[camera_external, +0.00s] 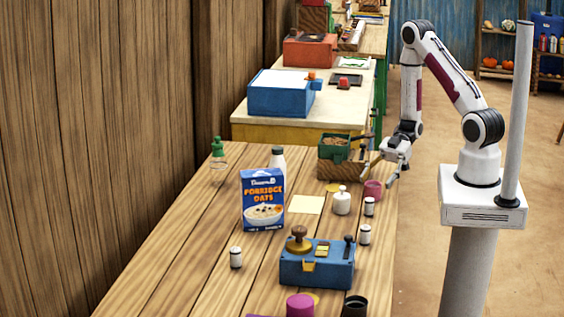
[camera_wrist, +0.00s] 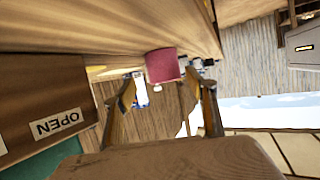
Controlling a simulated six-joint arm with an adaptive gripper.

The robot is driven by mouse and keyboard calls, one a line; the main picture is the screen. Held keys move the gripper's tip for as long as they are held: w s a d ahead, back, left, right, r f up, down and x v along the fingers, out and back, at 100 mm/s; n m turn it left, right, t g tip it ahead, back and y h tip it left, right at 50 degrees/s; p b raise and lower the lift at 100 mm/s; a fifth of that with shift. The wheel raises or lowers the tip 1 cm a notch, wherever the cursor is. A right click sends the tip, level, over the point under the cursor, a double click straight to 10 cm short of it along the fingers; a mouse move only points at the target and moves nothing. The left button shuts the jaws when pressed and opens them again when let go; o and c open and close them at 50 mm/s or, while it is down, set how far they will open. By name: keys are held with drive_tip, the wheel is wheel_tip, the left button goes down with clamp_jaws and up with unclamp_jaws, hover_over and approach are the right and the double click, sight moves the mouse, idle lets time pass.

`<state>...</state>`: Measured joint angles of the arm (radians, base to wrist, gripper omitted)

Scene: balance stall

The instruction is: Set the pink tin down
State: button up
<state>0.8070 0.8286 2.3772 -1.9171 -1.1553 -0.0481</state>
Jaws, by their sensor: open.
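The pink tin (camera_external: 373,190) stands on the wooden table close to its right edge. It also shows in the wrist view (camera_wrist: 162,66), where the table fills the top of the picture. My gripper (camera_external: 385,172) is open, just above and behind the tin in the external view. In the wrist view its two fingers (camera_wrist: 168,92) are spread wide, with the tin between and beyond their tips. I see no finger touching the tin.
A wooden box with a green tray (camera_external: 334,147) stands left of my gripper; its OPEN label (camera_wrist: 58,123) shows in the wrist view. A white jar (camera_external: 342,203) and small white-bodied jars (camera_external: 369,207) stand near the tin. A blue device (camera_external: 317,265) and cereal box (camera_external: 263,200) stand nearer the camera.

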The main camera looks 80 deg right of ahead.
sight(370, 192)
drive_tip(key=shift+a, duration=0.1)
drive_tip(key=shift+w+a+f, duration=0.1)
drive_tip(key=shift+a+f, duration=0.1)
drive_tip(key=shift+a, duration=0.25)
drive_tip(key=shift+a+f, duration=0.15)
drive_tip(key=shift+a, duration=0.3)
drive_tip(key=shift+x, duration=1.6)
drive_tip(key=c, duration=1.3)
drive_tip(key=shift+r, duration=0.2)
wheel_tip(370, 192, up, 10)
drive_tip(key=shift+f, duration=0.15)
